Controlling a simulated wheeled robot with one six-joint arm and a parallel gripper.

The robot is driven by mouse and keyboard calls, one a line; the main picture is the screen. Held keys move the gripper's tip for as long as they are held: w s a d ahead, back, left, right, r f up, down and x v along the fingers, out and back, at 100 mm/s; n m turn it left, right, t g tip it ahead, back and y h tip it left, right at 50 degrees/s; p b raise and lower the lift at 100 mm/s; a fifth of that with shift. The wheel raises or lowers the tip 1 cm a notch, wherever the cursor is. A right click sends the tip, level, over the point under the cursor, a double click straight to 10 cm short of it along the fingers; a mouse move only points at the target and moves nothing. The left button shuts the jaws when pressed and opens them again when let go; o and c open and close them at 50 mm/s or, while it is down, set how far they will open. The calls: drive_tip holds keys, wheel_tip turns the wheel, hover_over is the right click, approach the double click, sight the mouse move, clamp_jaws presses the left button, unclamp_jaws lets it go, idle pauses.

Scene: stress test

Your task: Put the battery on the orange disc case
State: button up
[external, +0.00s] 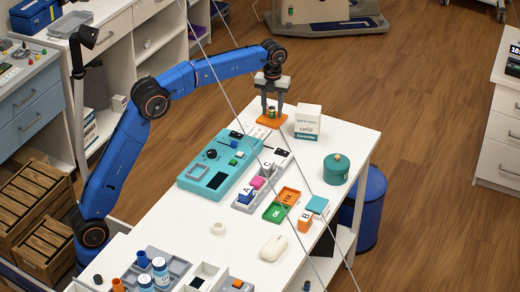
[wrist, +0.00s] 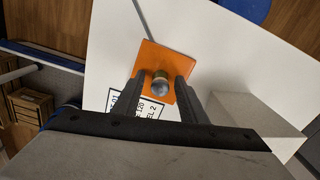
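The orange disc case (external: 262,123) lies flat near the far end of the white table; it also fills the middle of the wrist view (wrist: 165,54). The small green battery (external: 271,113) is upright over the case and appears to stand on it. In the wrist view the battery (wrist: 160,80) shows its round silvery end. My gripper (external: 272,113) points down with a finger on each side of the battery. In the wrist view the fingers (wrist: 160,82) look apart from it, with narrow strips of orange visible between. The battery's lower end is partly hidden.
A white refill box (external: 307,124) stands close to the right of my gripper. A printed label (wrist: 130,104) lies beside the case. A teal tester (external: 218,160), orange and green trays (external: 286,196) and a teal round tin (external: 336,168) stand nearer. Thin cables cross the external view.

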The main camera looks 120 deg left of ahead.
sight(272, 107)
wheel_tip(272, 107, up, 12)
idle(0.5)
drive_tip(key=shift+f, duration=0.1)
